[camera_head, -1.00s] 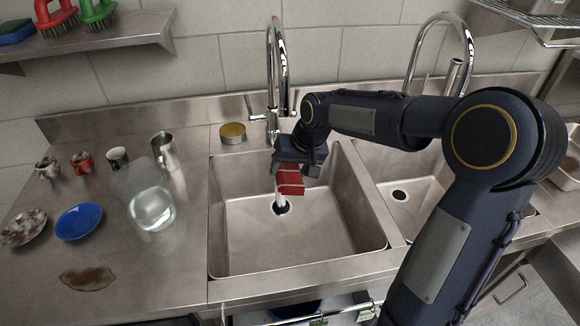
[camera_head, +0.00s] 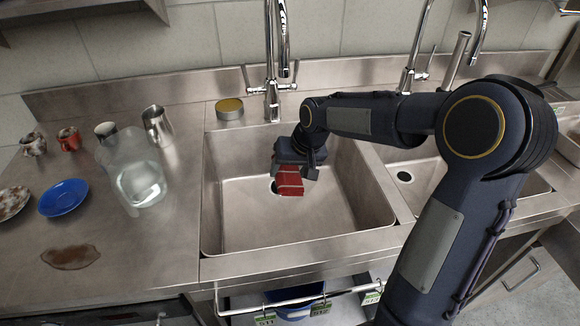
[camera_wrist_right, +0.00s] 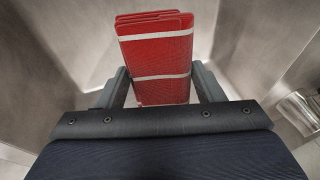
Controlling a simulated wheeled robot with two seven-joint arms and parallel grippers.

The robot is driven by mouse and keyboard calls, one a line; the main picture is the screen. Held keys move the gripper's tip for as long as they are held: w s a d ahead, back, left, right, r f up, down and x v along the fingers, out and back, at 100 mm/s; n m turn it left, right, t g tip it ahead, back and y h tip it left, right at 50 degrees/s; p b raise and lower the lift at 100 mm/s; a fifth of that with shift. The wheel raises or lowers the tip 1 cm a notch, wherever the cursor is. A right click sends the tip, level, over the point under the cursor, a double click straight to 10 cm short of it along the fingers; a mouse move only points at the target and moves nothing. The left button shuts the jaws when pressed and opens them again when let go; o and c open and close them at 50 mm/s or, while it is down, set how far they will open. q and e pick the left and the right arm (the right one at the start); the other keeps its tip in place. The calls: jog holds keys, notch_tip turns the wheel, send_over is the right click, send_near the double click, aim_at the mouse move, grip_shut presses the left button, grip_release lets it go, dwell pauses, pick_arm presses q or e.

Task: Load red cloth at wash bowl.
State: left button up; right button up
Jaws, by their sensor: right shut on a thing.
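The red cloth (camera_head: 289,181) is a folded block with white stripes. My right gripper (camera_head: 290,163) is shut on it. In the wrist view the cloth (camera_wrist_right: 157,62) stands between the two fingers of the right gripper (camera_wrist_right: 163,88). The gripper holds the cloth in the left sink bowl (camera_head: 232,215), below its rim near the back wall, in front of the tap. The cloth covers part of the drain, and I cannot tell whether it touches the bottom. My left gripper is not in view.
The tap (camera_head: 271,90) stands behind the bowl, with a yellow-topped tin (camera_head: 229,109) beside it. On the left counter are a clear water container (camera_head: 138,180), a metal jug (camera_head: 157,127), mugs, a blue plate (camera_head: 63,197) and a brown stain (camera_head: 71,257). A second sink lies right.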

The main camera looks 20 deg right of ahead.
aim_at(290, 172)
notch_tip(290, 172, down, 9)
jog(key=b, duration=0.6)
jog(key=shift+f, duration=0.15)
dwell(0.5)
notch_tip(290, 172, up, 17)
jog(key=p, duration=1.3)
dwell(0.3)
dwell(2.0)
notch_tip(290, 172, up, 4)
jog(key=p, duration=0.3)
dwell(0.7)
